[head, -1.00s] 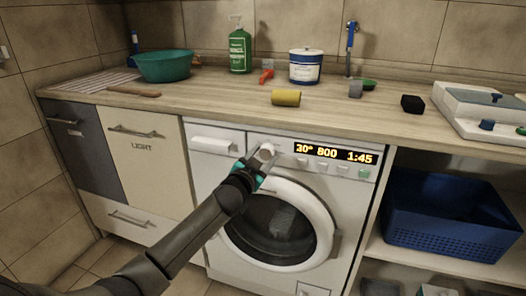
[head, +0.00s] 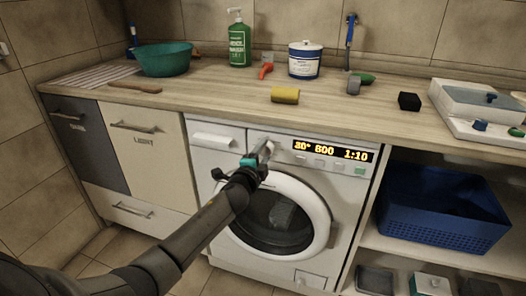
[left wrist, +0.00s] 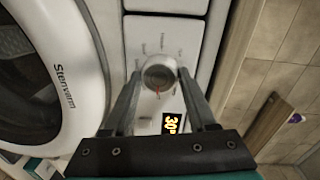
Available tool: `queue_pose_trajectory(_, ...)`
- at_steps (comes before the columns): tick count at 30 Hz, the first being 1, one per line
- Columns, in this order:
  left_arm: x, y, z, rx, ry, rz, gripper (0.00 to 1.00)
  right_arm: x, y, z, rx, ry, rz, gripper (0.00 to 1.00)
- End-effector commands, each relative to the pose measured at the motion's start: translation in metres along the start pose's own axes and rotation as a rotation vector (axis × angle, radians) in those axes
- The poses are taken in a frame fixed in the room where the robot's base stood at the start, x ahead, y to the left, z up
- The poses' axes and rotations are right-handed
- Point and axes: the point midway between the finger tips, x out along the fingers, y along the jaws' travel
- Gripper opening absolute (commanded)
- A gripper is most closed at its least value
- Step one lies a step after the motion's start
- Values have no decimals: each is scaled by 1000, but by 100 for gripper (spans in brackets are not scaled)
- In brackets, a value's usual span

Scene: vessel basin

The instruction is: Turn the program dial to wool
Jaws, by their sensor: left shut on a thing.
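The washing machine (head: 222,160) stands under the counter with its round door (head: 330,222) shut. The program dial (left wrist: 158,76) is a round grey knob with a red mark, on the white control panel. My left gripper (head: 262,152) is at the dial, its fingers shut on the knob's two sides in the left wrist view (left wrist: 160,80). Small labels ring the dial but are too blurred to read. The lit display (head: 331,150) seems to read 30° 800 1:10. My right gripper is not in view.
On the wooden counter (head: 220,95) are a teal bowl (head: 165,58), a green bottle (head: 239,44), a white-and-blue tub (head: 304,60) and a yellow roll (head: 285,95). A blue basket (head: 440,212) sits on the shelf at right. Several row buttons lie below the display.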

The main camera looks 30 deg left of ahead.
Motion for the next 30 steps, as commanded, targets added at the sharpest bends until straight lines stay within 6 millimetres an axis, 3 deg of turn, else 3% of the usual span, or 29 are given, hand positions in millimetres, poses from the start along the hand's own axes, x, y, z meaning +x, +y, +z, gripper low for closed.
queue_pose_trajectory(18, 0, 1, -1, 543, -36, -6, 2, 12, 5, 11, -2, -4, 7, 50)
queue_pose_trajectory(30, 0, 1, -1, 714, -48, -8, 2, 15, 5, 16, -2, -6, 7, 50)
